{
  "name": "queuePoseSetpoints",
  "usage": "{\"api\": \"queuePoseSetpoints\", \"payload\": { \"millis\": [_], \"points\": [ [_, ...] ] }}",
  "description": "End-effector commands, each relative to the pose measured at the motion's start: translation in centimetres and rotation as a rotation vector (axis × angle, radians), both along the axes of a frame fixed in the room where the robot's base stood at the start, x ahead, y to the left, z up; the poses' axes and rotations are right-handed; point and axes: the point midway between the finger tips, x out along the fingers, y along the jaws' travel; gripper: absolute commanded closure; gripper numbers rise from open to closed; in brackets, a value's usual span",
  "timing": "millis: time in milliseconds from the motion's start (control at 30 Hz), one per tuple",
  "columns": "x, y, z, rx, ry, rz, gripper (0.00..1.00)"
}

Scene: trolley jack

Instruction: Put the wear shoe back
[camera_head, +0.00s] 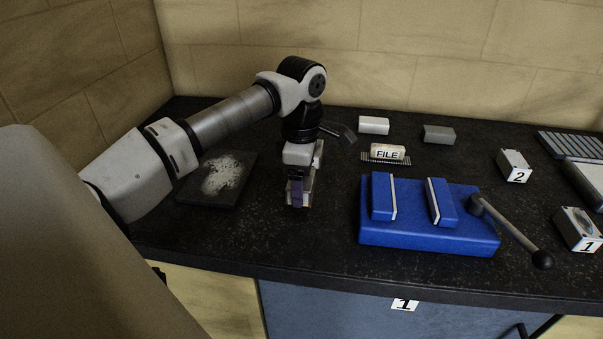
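My gripper (300,201) points down over the dark bench, between the dusty dark plate and the blue vise (428,234). Its fingertips are small in view, and I cannot tell whether they are open or hold something. No part is marked as the wear shoe. A pale block (373,125) and a grey block (438,134) lie at the back of the bench, apart from my gripper. I cannot tell whether either is the shoe. The vise has two upright jaws with pale faces, and the gap between them looks empty.
A dark plate with white powder (222,175) lies left of my gripper. A block labelled FILE (387,152) sits behind the vise. The vise lever (512,232) sticks out right. Blocks labelled 2 (514,166) and 1 (578,230) stand further right. A wall closes the back.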

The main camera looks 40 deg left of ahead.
Motion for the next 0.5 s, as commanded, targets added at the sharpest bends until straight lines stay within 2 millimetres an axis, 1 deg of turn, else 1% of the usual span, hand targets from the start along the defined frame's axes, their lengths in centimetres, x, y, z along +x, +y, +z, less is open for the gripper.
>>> {"api": "queuePoseSetpoints", "payload": {
  "millis": [67,167,300,400,500],
  "points": [
    [0.0,0.0,-0.1,0.002,-0.003,0.0,0.95],
    [0.0,0.0,-0.9,0.001,-0.003,0.0,0.95],
    [0.0,0.0,-2.9,0.001,-0.003,-0.001,0.95],
    [0.0,0.0,-4.0,0.001,-0.003,0.0,0.95],
    [0.0,0.0,-4.3,0.002,-0.003,0.0,0.95]
  ]
}}
